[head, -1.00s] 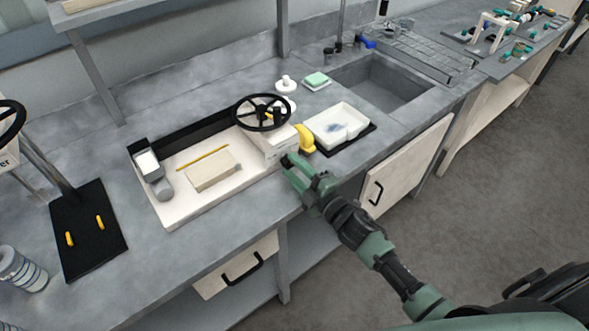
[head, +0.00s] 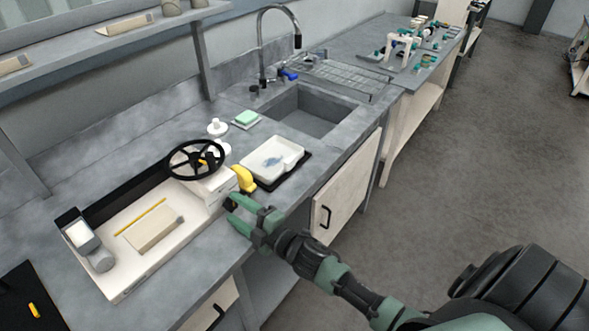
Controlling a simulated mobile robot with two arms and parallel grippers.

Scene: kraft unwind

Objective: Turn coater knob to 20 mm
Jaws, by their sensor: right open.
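The coater is a long cream tray (head: 122,283) on the grey bench, with a white block (head: 214,187) at its right end. A black spoked handwheel (head: 195,159) sits on top of that block. A yellow curved part (head: 243,179) stands at the block's right side; I cannot tell whether it is the knob. No scale reading is legible. My right gripper (head: 232,212) is open and empty at the bench's front edge, just in front of the block and the yellow part. Whether its fingertips touch anything is unclear. My left gripper is not in view.
A white dish (head: 272,160) on a black mat lies right of the coater, before the sink (head: 309,112). A green sponge (head: 246,117) and a tall faucet (head: 262,45) stand behind. A tan block (head: 153,235) lies in the coater tray. A cupboard door (head: 345,185) is below.

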